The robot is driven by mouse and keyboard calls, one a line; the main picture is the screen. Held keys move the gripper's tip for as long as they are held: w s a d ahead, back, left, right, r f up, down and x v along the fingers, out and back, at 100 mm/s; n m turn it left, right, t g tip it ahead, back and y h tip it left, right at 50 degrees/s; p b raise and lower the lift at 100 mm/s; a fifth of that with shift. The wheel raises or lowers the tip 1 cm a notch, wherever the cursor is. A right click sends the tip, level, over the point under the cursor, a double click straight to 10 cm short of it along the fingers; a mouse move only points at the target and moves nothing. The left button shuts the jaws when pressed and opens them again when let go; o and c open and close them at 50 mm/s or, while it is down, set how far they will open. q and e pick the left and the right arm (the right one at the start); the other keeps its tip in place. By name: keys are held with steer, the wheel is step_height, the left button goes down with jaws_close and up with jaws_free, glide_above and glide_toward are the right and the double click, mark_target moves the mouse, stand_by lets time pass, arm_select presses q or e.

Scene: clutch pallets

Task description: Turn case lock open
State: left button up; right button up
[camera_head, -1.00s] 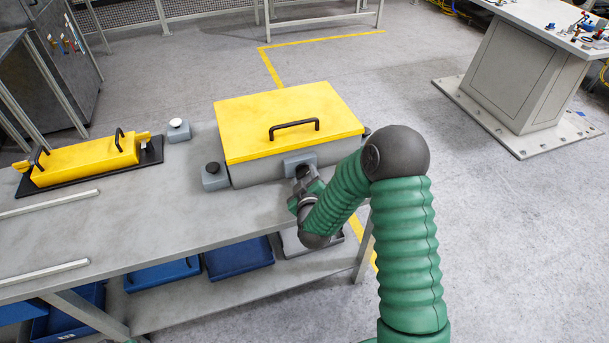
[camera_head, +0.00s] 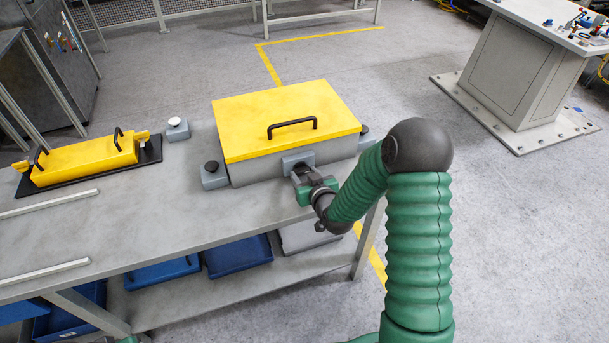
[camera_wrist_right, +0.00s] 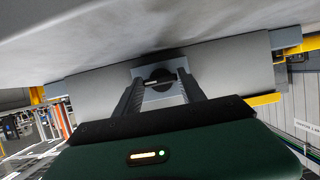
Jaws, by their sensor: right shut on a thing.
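The case (camera_head: 270,165) is a grey box with a yellow lid (camera_head: 285,112) and a black handle, lying closed on the workbench. A grey lock block (camera_head: 298,161) with a dark round lock (camera_head: 301,170) sits on its front face. My right gripper (camera_head: 302,173) is at this lock, and its fingers are shut on it. In the right wrist view the picture is rolled over, with the bench at the top. There, the dark lock (camera_wrist_right: 157,77) lies between the two fingers of my right gripper (camera_wrist_right: 160,84).
Grey blocks with black knobs (camera_head: 212,172) flank the case. Blue bins (camera_head: 238,256) stand on the shelf below.

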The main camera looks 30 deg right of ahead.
steer(key=shift+f, duration=0.1)
stand_by(0.3)
steer(key=o, duration=1.4)
steer(key=shift+c, duration=0.2)
steer(key=v, duration=0.8)
steer(key=shift+d, duration=0.1)
steer(key=p+v, duration=0.8)
steer(key=p, duration=0.7)
steer(key=shift+s, duration=0.35)
